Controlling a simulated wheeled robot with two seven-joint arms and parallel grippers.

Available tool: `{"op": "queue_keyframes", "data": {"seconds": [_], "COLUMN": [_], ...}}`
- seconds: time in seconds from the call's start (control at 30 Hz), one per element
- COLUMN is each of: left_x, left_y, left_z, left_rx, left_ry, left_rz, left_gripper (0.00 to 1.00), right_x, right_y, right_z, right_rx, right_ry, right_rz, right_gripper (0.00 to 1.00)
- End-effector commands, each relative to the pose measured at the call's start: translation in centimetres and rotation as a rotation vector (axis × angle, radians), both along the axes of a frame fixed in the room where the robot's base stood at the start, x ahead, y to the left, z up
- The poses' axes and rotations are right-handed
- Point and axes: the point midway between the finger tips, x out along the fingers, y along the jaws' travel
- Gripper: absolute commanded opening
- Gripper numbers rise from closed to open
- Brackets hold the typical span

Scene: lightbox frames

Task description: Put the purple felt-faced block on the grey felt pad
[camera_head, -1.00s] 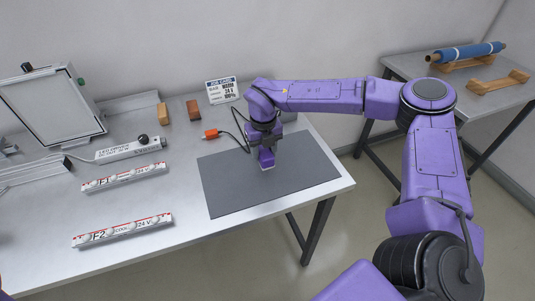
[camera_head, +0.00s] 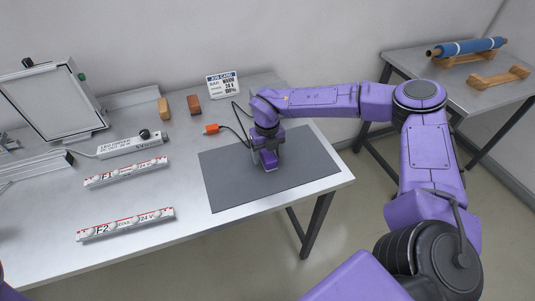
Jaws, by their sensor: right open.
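The grey felt pad (camera_head: 225,188) lies flat on the right part of the workbench. The purple block (camera_head: 269,159) is over the middle of the pad and appears to stand on it, upright. My right gripper (camera_head: 268,156) points straight down at the block, with its dark fingers open on either side of it. The gripper hides the block's upper part. The felt face is too small to make out clearly. My left gripper is out of view.
A job card (camera_head: 222,85), a tan block (camera_head: 164,108) and a brown block (camera_head: 194,105) stand farther back. White strips F1 (camera_head: 126,172) and F2 (camera_head: 125,224) lie to the left.

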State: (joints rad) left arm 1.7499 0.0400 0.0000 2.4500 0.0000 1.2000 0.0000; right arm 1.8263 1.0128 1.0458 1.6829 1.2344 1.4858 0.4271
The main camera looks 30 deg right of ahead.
Motion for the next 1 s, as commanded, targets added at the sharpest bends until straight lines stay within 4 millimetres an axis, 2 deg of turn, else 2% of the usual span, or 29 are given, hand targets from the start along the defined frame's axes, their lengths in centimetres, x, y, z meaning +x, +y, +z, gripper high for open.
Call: {"op": "queue_keyframes", "data": {"seconds": [0.07,0.3,0.5,0.63,1.0], "left_x": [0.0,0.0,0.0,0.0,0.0], "left_y": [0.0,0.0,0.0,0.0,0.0], "left_z": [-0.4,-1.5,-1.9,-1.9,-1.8], "left_rx": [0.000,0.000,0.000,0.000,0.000], "left_ry": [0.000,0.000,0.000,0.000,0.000], "left_rz": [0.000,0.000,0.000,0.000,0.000], "left_gripper": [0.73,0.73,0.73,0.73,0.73], "right_x": [0.1,0.1,0.0,-0.1,0.0], "right_y": [0.0,0.1,0.1,0.1,0.2], "right_z": [1.2,7.3,10.8,11.5,11.6], "right_rx": [0.001,0.000,0.000,0.001,0.001], "right_ry": [-0.006,-0.008,-0.003,-0.001,-0.001], "right_rz": [-0.001,0.000,0.000,0.000,0.002], "right_gripper": [0.72,0.72,0.72,0.72,0.72]}}
